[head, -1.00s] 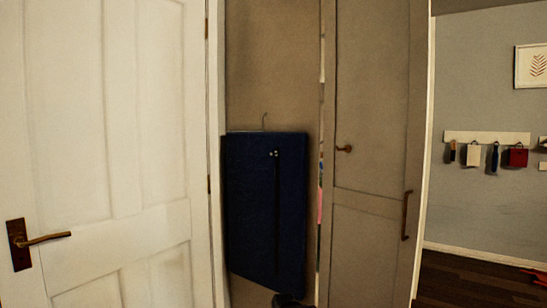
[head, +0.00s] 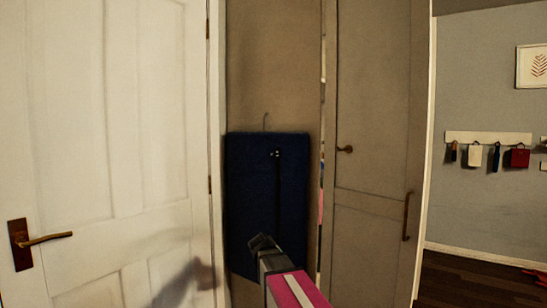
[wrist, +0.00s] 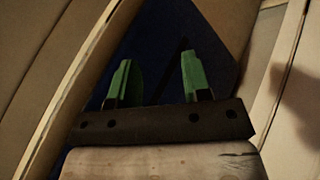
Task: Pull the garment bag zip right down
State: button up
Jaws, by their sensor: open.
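The dark blue garment bag (head: 250,190) hangs from a hook against the brown panel between the white door and the wardrobe. Its zip (head: 278,190) is a dark line running down the right half, with the small light zip pull (head: 275,154) near the top. My gripper (head: 262,243) is in front of the bag's lower part, well below the pull. In the wrist view the bag (wrist: 155,45) fills the middle, tilted, beyond the two green fingertips of my gripper (wrist: 158,80). They are apart with nothing between them. My arm hides the bag's lower edge in the head view.
A white door (head: 110,120) with a brass handle (head: 45,239) stands at left, carrying my arm's shadow. The wardrobe door (head: 375,120) with its handles is close at right. A hook rail (head: 488,138) with hanging items is on the far wall.

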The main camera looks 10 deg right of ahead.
jog(key=w+a+r+t+h, duration=0.15)
jog(key=w+r, duration=0.35)
jog(key=r, duration=0.6)
jog(key=w+a+r+t+h, duration=0.1)
jog(key=w+r+t+h, duration=0.3)
jog(key=r, duration=0.8)
jog(key=t+h, duration=0.2)
send_near(275, 154)
jog(key=shift+y, duration=0.25)
jog(key=x, duration=1)
jog(key=shift+w+a+r, duration=0.1)
jog(key=shift+w+a, duration=0.05)
grip_shut()
